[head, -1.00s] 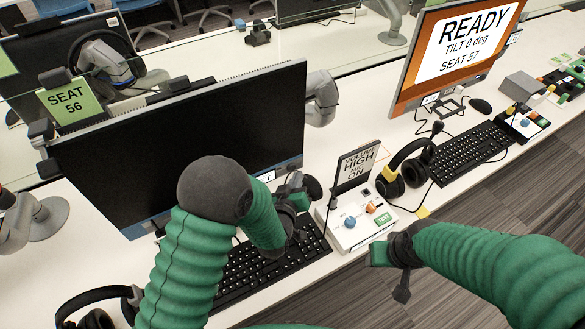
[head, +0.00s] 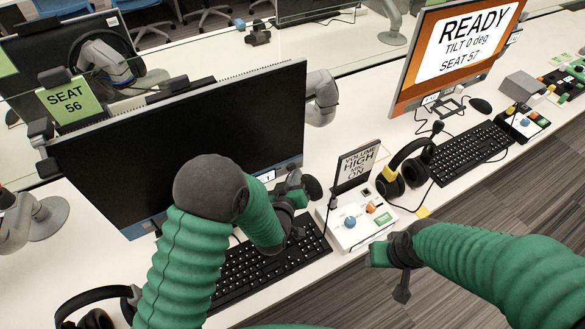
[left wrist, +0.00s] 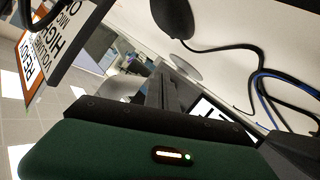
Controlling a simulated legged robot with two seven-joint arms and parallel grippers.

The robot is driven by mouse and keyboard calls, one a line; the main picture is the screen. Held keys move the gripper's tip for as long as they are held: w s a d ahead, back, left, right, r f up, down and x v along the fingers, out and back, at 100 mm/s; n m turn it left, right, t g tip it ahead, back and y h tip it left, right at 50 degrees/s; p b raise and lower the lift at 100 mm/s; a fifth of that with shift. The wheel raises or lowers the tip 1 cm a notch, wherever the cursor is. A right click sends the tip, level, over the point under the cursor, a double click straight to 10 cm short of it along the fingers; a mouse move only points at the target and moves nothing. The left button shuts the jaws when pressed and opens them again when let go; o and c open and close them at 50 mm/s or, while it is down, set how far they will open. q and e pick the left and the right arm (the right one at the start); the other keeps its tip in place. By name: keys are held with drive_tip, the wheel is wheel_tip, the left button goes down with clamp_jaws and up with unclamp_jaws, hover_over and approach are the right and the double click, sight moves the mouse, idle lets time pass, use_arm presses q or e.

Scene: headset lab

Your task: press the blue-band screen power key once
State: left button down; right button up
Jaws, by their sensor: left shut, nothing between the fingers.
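The blue-band screen (head: 190,140) stands at the left seat, its face dark. A blue band (head: 290,163) runs along its lower edge, with a small white label (head: 267,177) near the right end. My left gripper (head: 293,187) is shut and empty at the lower right of this screen, close to the band. I cannot tell whether it touches the screen. The power key is not distinguishable; the gripper covers part of that edge. The left wrist view shows the fingers (left wrist: 168,92) and part of a white label (left wrist: 212,122). My right gripper (head: 384,252) hangs before the desk edge, its jaws unclear.
A control box (head: 352,228) with a blue knob and a "VOLUME HIGH" sign (head: 357,167) stands right of my left gripper. A keyboard (head: 265,268) lies below it. A headset (head: 405,168) and an orange READY screen (head: 455,50) are farther right.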

use_arm(q)
drive_tip(key=shift+w+a, duration=0.25)
drive_tip(key=shift+w, duration=0.15)
idle(0.8)
drive_tip(key=shift+s+d, duration=0.45)
drive_tip(key=shift+s, duration=0.3)
drive_tip(key=shift+s+d, duration=0.45)
drive_tip(key=shift+s, duration=0.25)
drive_tip(key=shift+s+d, duration=0.4)
drive_tip(key=shift+s, duration=0.35)
drive_tip(key=shift+s+d, duration=0.45)
drive_tip(key=shift+s, duration=0.25)
